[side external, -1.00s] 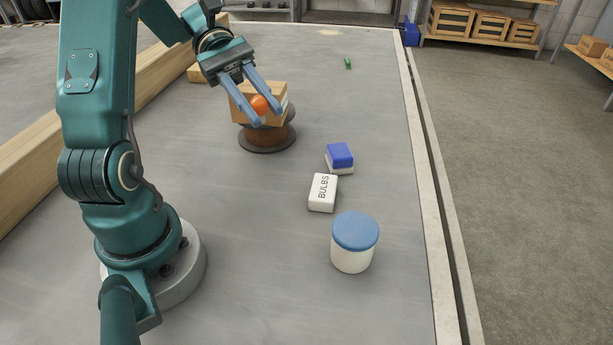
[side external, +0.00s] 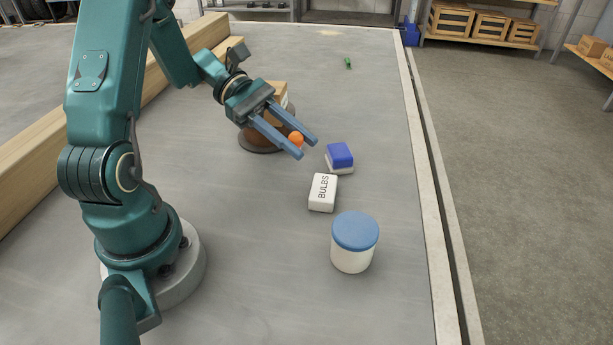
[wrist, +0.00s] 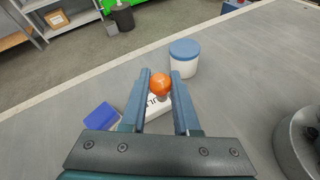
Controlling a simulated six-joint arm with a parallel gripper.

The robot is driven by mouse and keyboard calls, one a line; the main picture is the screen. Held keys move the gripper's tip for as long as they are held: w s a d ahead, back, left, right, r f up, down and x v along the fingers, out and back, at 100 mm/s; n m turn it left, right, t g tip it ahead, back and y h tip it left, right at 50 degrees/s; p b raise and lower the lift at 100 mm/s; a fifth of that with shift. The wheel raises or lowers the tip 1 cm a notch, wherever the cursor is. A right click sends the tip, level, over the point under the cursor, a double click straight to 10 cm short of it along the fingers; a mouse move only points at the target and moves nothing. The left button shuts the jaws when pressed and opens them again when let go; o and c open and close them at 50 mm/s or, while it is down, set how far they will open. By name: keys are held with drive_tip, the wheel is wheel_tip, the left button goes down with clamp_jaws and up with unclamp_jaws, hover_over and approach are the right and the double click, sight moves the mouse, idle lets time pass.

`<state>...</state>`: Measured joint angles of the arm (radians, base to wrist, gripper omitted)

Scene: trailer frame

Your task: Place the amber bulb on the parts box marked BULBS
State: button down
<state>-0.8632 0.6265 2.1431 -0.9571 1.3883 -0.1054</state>
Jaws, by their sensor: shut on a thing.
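The amber bulb (side external: 296,138) is a small orange ball held between the fingertips of my gripper (side external: 299,146). It also shows in the wrist view (wrist: 160,84), with a blue finger on each side. My gripper is shut on it, above the table and up-left of the parts box in the side view. The white parts box marked BULBS (side external: 322,193) lies flat on the table with nothing on top. In the wrist view the box (wrist: 157,107) is partly hidden behind the bulb and fingers.
A blue-and-white block (side external: 340,157) sits just behind the BULBS box. A white jar with a blue lid (side external: 354,240) stands in front of it. A cardboard box (side external: 281,91) on a brown spool (side external: 262,141) is behind my gripper. A small green item (side external: 347,63) lies far back.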

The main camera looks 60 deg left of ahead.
hover_over(322, 198)
wheel_tip(322, 198, down, 3)
drive_tip(key=shift+f, duration=2.1)
drive_tip(key=shift+f, duration=0.15)
drive_tip(key=c, duration=0.6)
unclamp_jaws()
drive_tip(key=shift+c, duration=0.2)
